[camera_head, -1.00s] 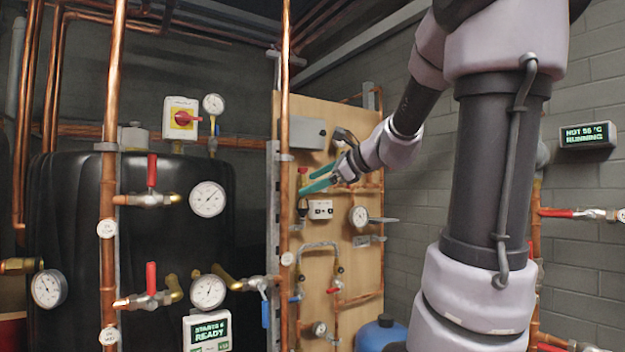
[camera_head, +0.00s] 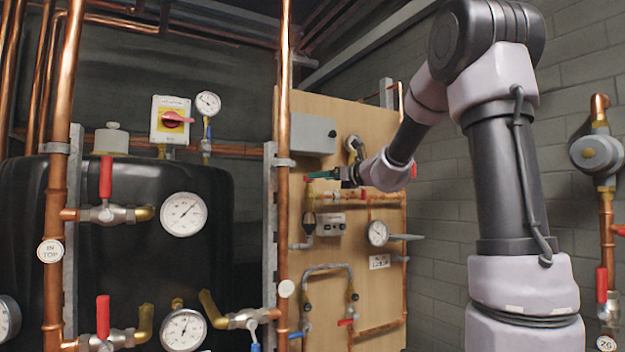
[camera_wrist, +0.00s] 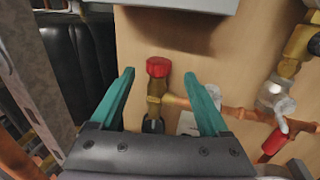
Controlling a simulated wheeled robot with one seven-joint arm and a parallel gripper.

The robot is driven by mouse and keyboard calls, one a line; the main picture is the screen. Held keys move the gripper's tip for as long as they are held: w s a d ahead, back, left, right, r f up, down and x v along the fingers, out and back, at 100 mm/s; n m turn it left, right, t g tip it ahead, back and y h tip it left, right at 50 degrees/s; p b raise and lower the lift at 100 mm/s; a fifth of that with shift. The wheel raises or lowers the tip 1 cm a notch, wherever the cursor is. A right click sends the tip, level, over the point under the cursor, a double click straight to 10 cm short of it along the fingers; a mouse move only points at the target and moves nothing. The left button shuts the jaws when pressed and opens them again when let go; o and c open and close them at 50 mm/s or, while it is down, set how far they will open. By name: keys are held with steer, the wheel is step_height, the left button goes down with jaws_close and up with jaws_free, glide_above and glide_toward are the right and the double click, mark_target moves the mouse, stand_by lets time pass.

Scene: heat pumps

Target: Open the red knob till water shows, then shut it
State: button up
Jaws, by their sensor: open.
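The red knob (camera_wrist: 158,67) sits on top of a brass valve on the wooden board. In the wrist view it lies between and just beyond the two green fingers of my gripper (camera_wrist: 159,85), which are apart with nothing between their tips that they touch. In the head view my gripper (camera_head: 322,176) is in front of the board at the valve's height, and the red knob (camera_head: 308,179) shows only as a small bit of red by the fingertips. A black tundish-like part (camera_wrist: 153,126) is below the brass valve. I see no water.
A grey box (camera_head: 312,135) is on the board above the knob. A vertical copper pipe (camera_head: 284,220) and grey strut stand left of it. A red-handled valve (camera_wrist: 273,142) is to the right. Red lever valves (camera_head: 105,178) stand by the black tank.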

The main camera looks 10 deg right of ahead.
steer(key=x, duration=0.6)
steer(key=shift+a, duration=0.15)
jaws_close()
steer(key=shift+n+g+y, duration=0.5)
steer(key=shift+n+y, duration=0.1)
steer(key=shift+y, duration=0.2)
steer(key=shift+n+g+y, duration=1)
steer(key=shift+g+y, duration=0.1)
steer(key=shift+y, duration=0.1)
jaws_free()
